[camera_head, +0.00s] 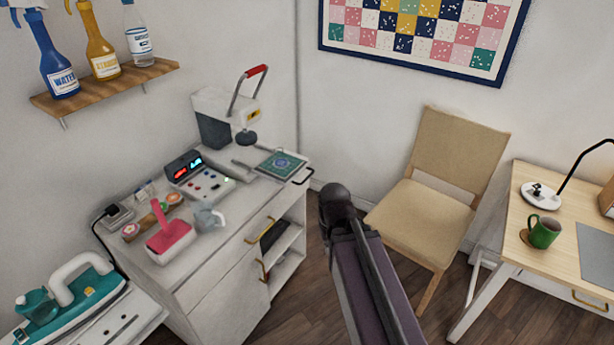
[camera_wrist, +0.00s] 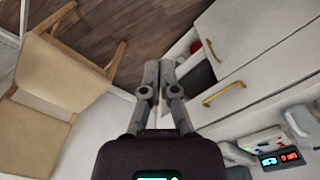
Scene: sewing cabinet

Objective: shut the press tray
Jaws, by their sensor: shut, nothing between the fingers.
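The press tray (camera_head: 283,163) is pulled out in front of the white heat press (camera_head: 212,112) on top of the cabinet. It carries a green patterned mat and has a dark handle (camera_head: 303,176) at its front end. The press's red-gripped lever (camera_head: 256,71) stands raised. My gripper (camera_wrist: 159,66) is shut and empty in the wrist view, its fingers close together over the cabinet front and floor. It does not show clearly in the head view, where my arm rises at the lower middle, apart from the tray. I cannot make out the tray in the wrist view.
A control box (camera_head: 199,178), a grey jug (camera_head: 207,217) and a pink-handled tool (camera_head: 168,236) stand on the cabinet (camera_head: 217,271). A chair (camera_head: 430,210) stands to the right, and a desk (camera_head: 555,262) beyond it. Floor shows between cabinet and chair.

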